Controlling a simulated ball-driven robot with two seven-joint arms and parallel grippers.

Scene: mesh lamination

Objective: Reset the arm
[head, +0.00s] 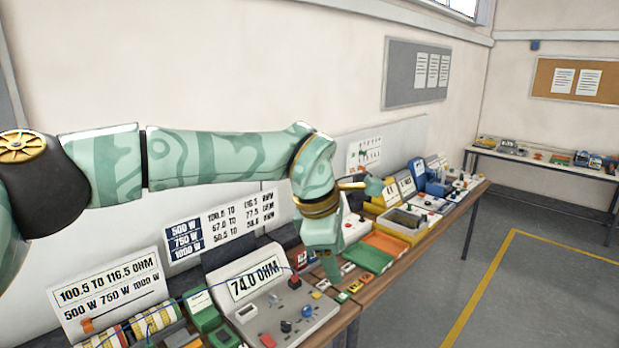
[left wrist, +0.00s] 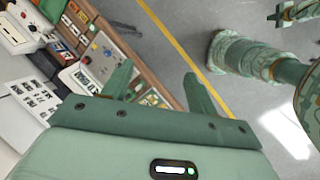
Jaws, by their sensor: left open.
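My left arm crosses the head view from the left and bends down over the workbench (head: 372,283). My left gripper (head: 331,272) points down above the bench, close to small coloured parts, with its fingertips small in this view. In the left wrist view, the two green fingers of the left gripper (left wrist: 158,85) stand apart with nothing between them. The bench edge and grey floor show beyond them.
A tester reading 74.0 OHM (head: 258,285) stands left of the gripper. A green tray (head: 367,257) and an orange tray (head: 384,243) lie to its right. A blue device (head: 427,178) stands farther along. Open floor with a yellow line (head: 478,290) is at right.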

